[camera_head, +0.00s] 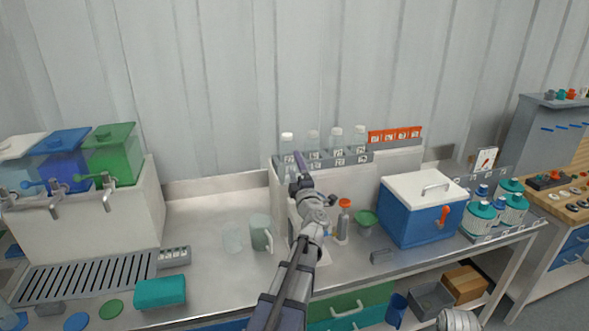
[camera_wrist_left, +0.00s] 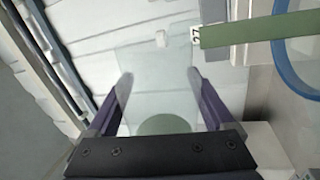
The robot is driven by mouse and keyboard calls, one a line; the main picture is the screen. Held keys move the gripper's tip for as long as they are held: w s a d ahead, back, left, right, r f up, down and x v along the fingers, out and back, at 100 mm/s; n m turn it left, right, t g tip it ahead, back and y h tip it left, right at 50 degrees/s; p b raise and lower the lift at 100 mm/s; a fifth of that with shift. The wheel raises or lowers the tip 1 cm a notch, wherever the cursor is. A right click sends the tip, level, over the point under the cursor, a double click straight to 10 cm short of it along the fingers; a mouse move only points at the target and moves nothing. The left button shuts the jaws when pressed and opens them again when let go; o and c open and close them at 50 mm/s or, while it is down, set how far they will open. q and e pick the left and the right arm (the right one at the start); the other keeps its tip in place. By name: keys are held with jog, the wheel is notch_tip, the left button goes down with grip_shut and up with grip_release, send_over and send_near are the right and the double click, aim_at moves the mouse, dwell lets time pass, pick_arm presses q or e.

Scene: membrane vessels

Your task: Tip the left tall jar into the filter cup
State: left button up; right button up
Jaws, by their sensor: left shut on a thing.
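My left gripper (camera_head: 298,172) reaches up to the front of the bottle rack. In the left wrist view its purple fingers (camera_wrist_left: 158,100) are shut on a clear, see-through vessel (camera_wrist_left: 155,80), with a green disc (camera_wrist_left: 165,125) near its close end. The vessel is hard to make out in the head view, so I cannot tell its tilt or contents. The leftmost tall white-capped jar (camera_head: 288,140) shows just left of the gripper; I cannot tell if it is the held vessel. A green funnel-shaped cup (camera_head: 366,217), possibly the filter cup, stands right of the arm. My right gripper is not in view.
A grey-green mug (camera_head: 260,233) and a clear glass (camera_head: 232,239) stand left of the arm. An orange-topped bottle (camera_head: 343,219) stands between arm and green cup. A blue cooler (camera_head: 417,220) is to the right. The bench (camera_head: 200,225) is clear at middle left.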

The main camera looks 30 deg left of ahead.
aim_at(287, 164)
pick_arm(q)
jog(key=shift+w+d+r+m+t+h, duration=0.15)
jog(key=shift+r+m+t+h, duration=0.15)
jog(key=shift+m, duration=0.5)
dwell(1.4)
jog(key=n, duration=0.2)
jog(key=n+g+y, duration=0.1)
jog(key=n, duration=0.1)
jog(key=s+a+n+p, duration=0.1)
jog(key=shift+r+n+g, duration=0.4)
jog(key=n, duration=0.2)
jog(key=s+n+y+p, duration=0.1)
jog(key=n, duration=0.1)
jog(key=shift+a+r+g, duration=0.25)
jog(key=shift+a+g, duration=0.1)
jog(key=shift+g, duration=0.05)
jog(key=shift+s+a+n+g+p, duration=0.15)
jog(key=shift+n+g, duration=0.1)
jog(key=shift+n, duration=0.4)
jog(key=shift+s+a+n+g+p, duration=0.15)
jog(key=shift+n+g, duration=0.1)
jog(key=shift+n, duration=0.4)
